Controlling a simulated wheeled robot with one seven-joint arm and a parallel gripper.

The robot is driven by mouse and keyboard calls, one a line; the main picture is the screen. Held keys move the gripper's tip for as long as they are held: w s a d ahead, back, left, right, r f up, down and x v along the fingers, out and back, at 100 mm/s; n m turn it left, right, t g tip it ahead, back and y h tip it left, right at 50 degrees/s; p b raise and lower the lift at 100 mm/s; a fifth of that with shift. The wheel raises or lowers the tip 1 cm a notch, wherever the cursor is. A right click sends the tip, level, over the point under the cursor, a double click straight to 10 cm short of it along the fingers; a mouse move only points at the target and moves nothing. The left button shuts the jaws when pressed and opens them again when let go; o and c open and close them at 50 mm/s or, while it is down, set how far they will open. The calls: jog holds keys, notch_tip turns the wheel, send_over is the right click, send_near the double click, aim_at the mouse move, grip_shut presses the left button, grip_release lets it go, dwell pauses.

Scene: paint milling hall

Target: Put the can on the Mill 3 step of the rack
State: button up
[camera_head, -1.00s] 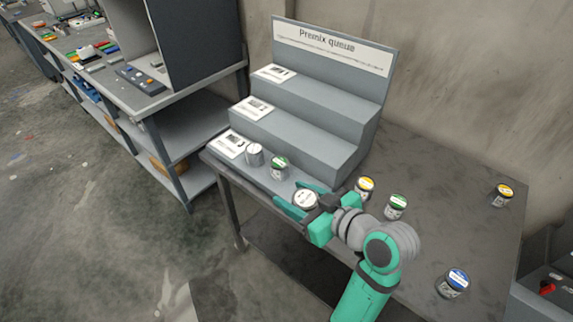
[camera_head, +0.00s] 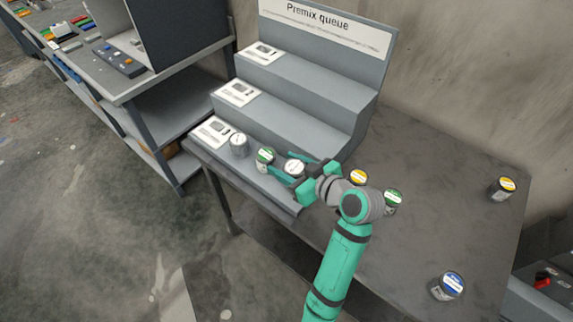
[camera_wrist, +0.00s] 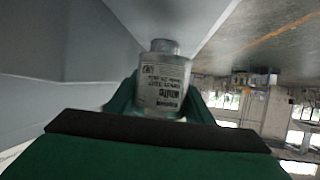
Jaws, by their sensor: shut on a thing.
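The can (camera_head: 294,168) has a white lid. In the wrist view its label (camera_wrist: 165,80) reads "white". My gripper (camera_head: 293,167) is shut on it, one finger on each side, and it looks upright. The grey three-step rack (camera_head: 316,87), headed "Premix queue", stands on the dark table. The held can is at the lowest step, right of a green-lidded can (camera_head: 265,157) and a grey-white can (camera_head: 239,145) standing there. Whether it touches the step is unclear.
On the table right of the rack are a yellow-lidded can (camera_head: 358,177) and a green-lidded can (camera_head: 393,199), partly behind my arm. Another yellow-lidded can (camera_head: 502,188) and a blue-lidded can (camera_head: 447,286) stand farther right. The middle and upper steps hold no cans.

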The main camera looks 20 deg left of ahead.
jog(key=shift+w+a+f, duration=0.2)
jog(key=shift+w+f, duration=0.3)
jog(key=shift+f, duration=0.2)
jog(key=f, duration=0.3)
jog(key=shift+w+f, duration=0.1)
jog(key=shift+w, duration=0.25)
jog(key=shift+s+a+f, duration=0.1)
jog(key=shift+s, duration=0.05)
jog(key=shift+f, duration=0.15)
jog(key=o, duration=0.9)
